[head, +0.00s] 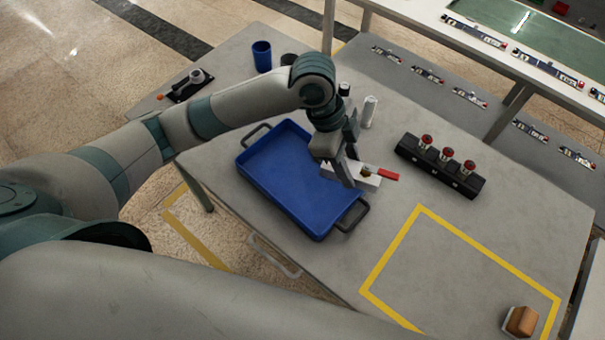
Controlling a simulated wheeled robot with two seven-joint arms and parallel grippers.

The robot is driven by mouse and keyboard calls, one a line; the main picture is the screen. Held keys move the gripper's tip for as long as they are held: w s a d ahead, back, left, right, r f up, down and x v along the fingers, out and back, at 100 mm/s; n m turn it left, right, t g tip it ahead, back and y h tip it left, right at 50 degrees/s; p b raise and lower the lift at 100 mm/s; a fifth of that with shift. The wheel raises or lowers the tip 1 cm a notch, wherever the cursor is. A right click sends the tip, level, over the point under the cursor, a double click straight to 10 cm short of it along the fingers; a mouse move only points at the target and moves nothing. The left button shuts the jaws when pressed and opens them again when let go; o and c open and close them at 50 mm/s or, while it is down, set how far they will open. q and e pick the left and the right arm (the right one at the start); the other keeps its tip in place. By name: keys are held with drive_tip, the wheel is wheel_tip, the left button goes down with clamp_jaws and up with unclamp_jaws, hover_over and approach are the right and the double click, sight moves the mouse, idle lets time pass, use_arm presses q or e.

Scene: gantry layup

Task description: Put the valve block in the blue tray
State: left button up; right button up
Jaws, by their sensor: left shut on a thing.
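The valve block (367,179) is a pale block with a small brass-coloured part and a red lever sticking out to the right. My left gripper (347,174) is shut on it at its left end. The blue tray (285,178) is a shallow rectangle with dark handles at two ends, and it looks empty. The block shows at the tray's right rim, mostly to the right of it; its height above the table is hard to tell. My left wrist hides part of the tray's far right side. My right gripper is not in view.
A black rack (440,172) with three red-topped parts stands right of the block. A white bottle (369,112) and a blue cup (262,56) stand behind. A brown block (521,321) lies at the lower right. The yellow-taped area (450,285) is mostly clear.

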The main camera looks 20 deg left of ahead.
use_arm(q)
drive_tip(key=w+a+f+p, duration=0.1)
drive_tip(key=a+f, duration=0.1)
drive_tip(key=a, duration=0.1)
drive_tip(key=w+a+f+p, duration=0.1)
drive_tip(key=a+f, duration=0.1)
drive_tip(key=a, duration=0.2)
drive_tip(key=w+a+f+p, duration=0.1)
drive_tip(key=w+a+f, duration=0.1)
drive_tip(key=a+f, duration=0.1)
drive_tip(key=shift+a+p, duration=0.3)
drive_tip(key=shift+a, duration=0.2)
drive_tip(key=shift+f+p, duration=0.85)
drive_tip(key=shift+f, duration=1.1)
drive_tip(key=shift+f, duration=0.1)
drive_tip(key=o, duration=1.3)
